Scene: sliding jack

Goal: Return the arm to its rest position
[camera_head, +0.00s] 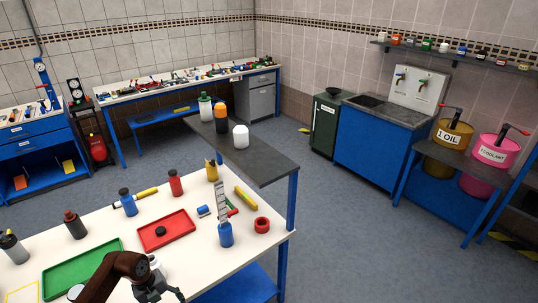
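One brown arm of mine comes in at the lower left, over the front of the white-topped workbench (95,229). I take it for my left arm. Its dark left gripper (172,294) is at the bottom edge of the view, partly cut off, above the bench front. I cannot tell whether its fingers are open or shut, and no held object shows clearly. A small white item partly shows behind the wrist. My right gripper is not in view.
On the bench are a green tray (84,268), a red tray (166,232), several bottles, a blue cylinder (226,235) beside a tall grey strip, and a red ring (262,225). A dark raised shelf (262,165) borders the bench.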

